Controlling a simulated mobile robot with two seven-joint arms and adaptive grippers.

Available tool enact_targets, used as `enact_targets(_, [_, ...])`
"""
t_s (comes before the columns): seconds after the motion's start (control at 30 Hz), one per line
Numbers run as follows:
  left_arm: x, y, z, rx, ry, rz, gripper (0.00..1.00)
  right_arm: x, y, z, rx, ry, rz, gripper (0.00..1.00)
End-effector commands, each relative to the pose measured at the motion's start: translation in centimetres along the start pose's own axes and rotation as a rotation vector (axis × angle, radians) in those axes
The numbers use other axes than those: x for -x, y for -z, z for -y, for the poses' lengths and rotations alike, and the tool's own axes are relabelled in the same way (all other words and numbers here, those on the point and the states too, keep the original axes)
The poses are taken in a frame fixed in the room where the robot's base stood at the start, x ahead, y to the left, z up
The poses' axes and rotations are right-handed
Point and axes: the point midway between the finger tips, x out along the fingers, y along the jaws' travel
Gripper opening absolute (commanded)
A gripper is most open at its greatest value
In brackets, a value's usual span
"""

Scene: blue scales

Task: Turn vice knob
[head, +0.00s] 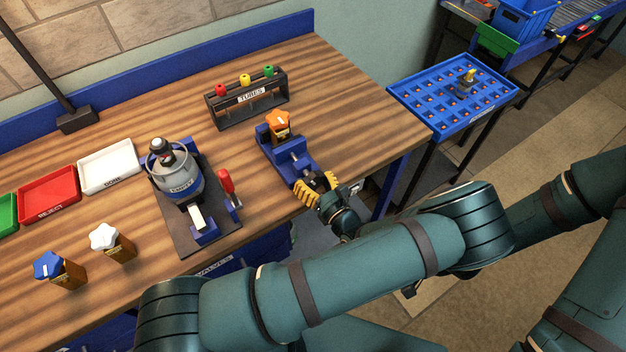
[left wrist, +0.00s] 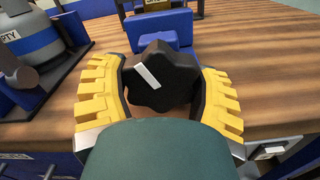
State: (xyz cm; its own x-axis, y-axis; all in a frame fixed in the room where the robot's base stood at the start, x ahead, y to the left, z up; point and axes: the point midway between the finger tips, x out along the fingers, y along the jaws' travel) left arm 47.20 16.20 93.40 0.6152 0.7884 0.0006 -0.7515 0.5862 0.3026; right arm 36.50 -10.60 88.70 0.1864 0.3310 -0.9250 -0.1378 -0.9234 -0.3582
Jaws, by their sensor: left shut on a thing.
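The blue vice (head: 290,156) stands near the table's right front edge and holds an orange-topped part (head: 279,124) at its far end. Its blue body also shows in the left wrist view (left wrist: 158,27). The black lobed vice knob (left wrist: 160,76) has a white mark that slants from upper left to lower right. My left gripper (head: 318,190) is at the vice's near end. In the left wrist view its yellow fingers (left wrist: 162,92) are shut on the knob, one on each side. The fingers mostly hide the knob in the head view. My right gripper is not in view.
A grey canister (head: 175,178) stands on a dark fixture with a red handle (head: 226,181) left of the vice. A tube rack (head: 248,100) is behind it. White (head: 109,166) and red trays are at the left. A blue perforated tray (head: 455,96) stands right of the table.

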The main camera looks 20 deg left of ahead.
Motion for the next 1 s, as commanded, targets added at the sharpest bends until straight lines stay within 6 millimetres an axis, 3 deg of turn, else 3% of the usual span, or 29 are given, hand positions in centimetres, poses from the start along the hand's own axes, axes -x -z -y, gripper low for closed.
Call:
enact_targets(0.2, [0.2,0.3,0.1,-0.002,0.003,-0.007,0.3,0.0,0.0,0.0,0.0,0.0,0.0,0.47])
enact_targets(0.23, [0.2,0.3,0.1,-0.001,0.003,-0.007,0.75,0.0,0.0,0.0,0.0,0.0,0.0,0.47])
enact_targets(0.3, [0.2,0.3,0.1,-0.001,0.003,-0.006,0.99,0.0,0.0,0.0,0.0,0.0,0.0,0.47])
enact_targets(0.67, [0.4,0.1,0.1,0.001,0.002,-0.003,1.0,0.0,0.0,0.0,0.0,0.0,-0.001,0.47])
enact_targets(1.0, [5.3,0.1,0.1,0.002,0.005,-0.004,1.0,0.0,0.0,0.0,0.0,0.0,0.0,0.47])
